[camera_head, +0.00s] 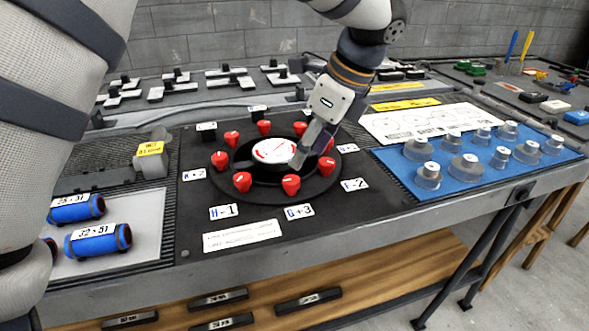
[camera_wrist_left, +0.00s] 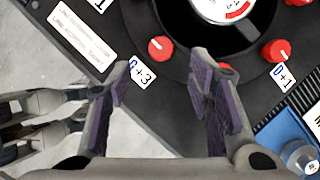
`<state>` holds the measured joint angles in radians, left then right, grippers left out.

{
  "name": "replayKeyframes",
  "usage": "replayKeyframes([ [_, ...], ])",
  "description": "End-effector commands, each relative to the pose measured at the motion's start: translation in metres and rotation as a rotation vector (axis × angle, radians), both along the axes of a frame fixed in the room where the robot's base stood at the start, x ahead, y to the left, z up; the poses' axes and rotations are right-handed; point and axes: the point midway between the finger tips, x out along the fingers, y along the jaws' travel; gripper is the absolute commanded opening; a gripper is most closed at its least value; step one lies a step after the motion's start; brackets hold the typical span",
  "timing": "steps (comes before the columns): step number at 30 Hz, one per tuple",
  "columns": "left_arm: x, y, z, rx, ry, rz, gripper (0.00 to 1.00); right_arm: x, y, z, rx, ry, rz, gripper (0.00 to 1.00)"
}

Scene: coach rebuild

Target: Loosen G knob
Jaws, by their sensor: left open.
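The G knob is a red knob (camera_head: 291,185) with a white line, on the front of the round black dial, beside the "G +3" label (camera_head: 300,211). In the left wrist view the G knob (camera_wrist_left: 161,48) stands clear beyond the fingers, beside its label (camera_wrist_left: 141,73). My left gripper (camera_head: 312,150) is open and empty over the dial's right side, apart from the G knob. Its fingers (camera_wrist_left: 157,78) are spread wide, and the right one partly covers another red knob (camera_wrist_left: 224,70). What seems to be my right gripper (camera_wrist_left: 45,115) shows at the left edge, its jaws unclear.
Several other red knobs ring the white-faced gauge (camera_head: 273,150). A blue mat (camera_head: 400,180) with grey weights lies on the right. Blue cylinders (camera_head: 97,241) lie on a grey tray at the left. The black panel in front of the dial is flat.

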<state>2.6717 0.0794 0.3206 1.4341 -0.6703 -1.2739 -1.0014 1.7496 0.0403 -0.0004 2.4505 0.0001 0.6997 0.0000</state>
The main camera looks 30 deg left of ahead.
Motion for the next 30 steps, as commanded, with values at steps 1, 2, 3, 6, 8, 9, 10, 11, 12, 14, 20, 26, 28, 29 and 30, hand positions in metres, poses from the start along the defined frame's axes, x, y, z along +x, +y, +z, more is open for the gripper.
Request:
replayKeyframes([
  [1,-0.002,0.005,-0.013,-0.001,0.005,0.001,0.48,0.000,0.000,0.000,0.000,-0.002,0.000,0.40],
  [2,-0.002,0.008,-0.020,-0.001,0.005,0.001,0.48,0.000,0.000,0.000,0.000,-0.002,0.000,0.40],
  [3,-0.002,0.012,-0.030,-0.002,0.005,0.001,0.48,0.001,0.000,0.000,0.000,-0.002,0.000,0.40],
  [6,-0.003,0.020,-0.050,-0.001,0.004,0.001,0.48,0.001,0.000,0.000,0.000,-0.002,0.000,0.40],
  [8,-0.003,0.024,-0.058,-0.001,0.002,0.002,0.48,0.001,0.000,0.000,0.000,-0.002,0.000,0.40],
  [9,-0.003,0.026,-0.063,-0.001,0.002,0.001,0.48,0.001,0.000,0.000,0.000,-0.002,0.000,0.40],
  [10,-0.003,0.027,-0.066,-0.001,0.001,-0.001,0.48,0.001,0.000,0.000,0.000,-0.002,0.000,0.40],
  [11,-0.003,0.027,-0.068,-0.001,0.002,0.000,0.48,0.001,0.000,0.000,0.000,-0.002,0.000,0.40],
  [12,-0.003,0.028,-0.070,-0.001,0.001,0.000,0.48,0.001,0.000,0.000,0.000,-0.002,0.000,0.40],
  [14,-0.003,0.029,-0.071,-0.001,0.000,0.001,0.48,0.001,0.000,0.000,0.000,-0.003,0.000,0.40],
  [20,-0.003,0.029,-0.071,-0.001,0.000,0.001,0.48,0.001,0.000,0.000,0.001,-0.003,0.001,0.40],
  [26,-0.003,0.029,-0.071,-0.001,0.000,0.001,0.02,0.001,0.000,0.000,0.001,-0.003,0.001,0.40],
  [28,-0.003,0.029,-0.071,-0.001,0.000,0.001,0.01,0.001,0.000,0.000,0.000,-0.003,0.001,0.40],
  [29,-0.003,0.029,-0.071,-0.001,0.000,0.001,0.01,0.001,0.000,0.000,0.000,-0.003,0.001,0.40],
  [30,-0.003,0.029,-0.071,-0.001,0.000,0.001,0.01,0.001,0.000,0.000,0.000,-0.003,0.001,0.40],
])
